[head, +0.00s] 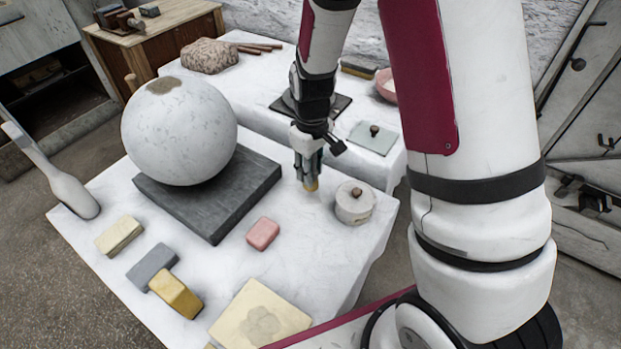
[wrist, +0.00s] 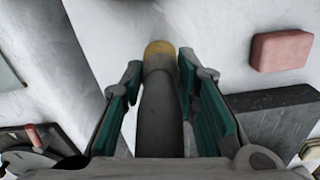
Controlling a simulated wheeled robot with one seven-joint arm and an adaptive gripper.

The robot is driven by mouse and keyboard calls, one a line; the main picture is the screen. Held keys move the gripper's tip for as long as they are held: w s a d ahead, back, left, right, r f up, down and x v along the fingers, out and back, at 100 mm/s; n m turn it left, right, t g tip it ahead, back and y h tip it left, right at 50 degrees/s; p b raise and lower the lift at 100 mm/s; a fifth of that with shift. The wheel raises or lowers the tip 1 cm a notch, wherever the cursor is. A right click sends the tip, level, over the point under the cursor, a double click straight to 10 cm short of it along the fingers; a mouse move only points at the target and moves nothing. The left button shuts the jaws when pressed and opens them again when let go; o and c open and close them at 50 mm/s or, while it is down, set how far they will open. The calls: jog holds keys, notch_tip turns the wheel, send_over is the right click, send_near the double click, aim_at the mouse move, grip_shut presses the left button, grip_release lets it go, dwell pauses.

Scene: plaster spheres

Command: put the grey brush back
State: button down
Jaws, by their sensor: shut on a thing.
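My gripper (head: 308,168) is shut on the grey brush, its fingers on both sides of it. In the wrist view the brush's grey body (wrist: 160,115) lies between the teal finger pads (wrist: 160,78), and its yellow tip (wrist: 159,48) points away from the gripper. In the head view the yellow tip (head: 311,184) points down over the front white table (head: 300,215), near its back right part. I cannot tell whether the tip touches the table. The gripper hides most of the brush in the head view.
A lidded white pot (head: 352,207) stands just right of the brush. A pink block (head: 263,233) and a dark slab (head: 240,190) bearing a big plaster sphere (head: 179,130) are to the left. Behind, another white table holds a dark plate (head: 340,104) and a pale knobbed plate (head: 366,140).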

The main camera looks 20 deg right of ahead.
jog(key=shift+w, duration=0.3)
jog(key=shift+f, duration=0.2)
jog(key=shift+d+f+b, duration=0.1)
jog(key=shift+f+b, duration=0.6)
jog(key=shift+f, duration=0.9)
jog(key=shift+f, duration=0.1)
jog(key=c, duration=1.2)
grip_release()
jog(key=shift+c, duration=0.2)
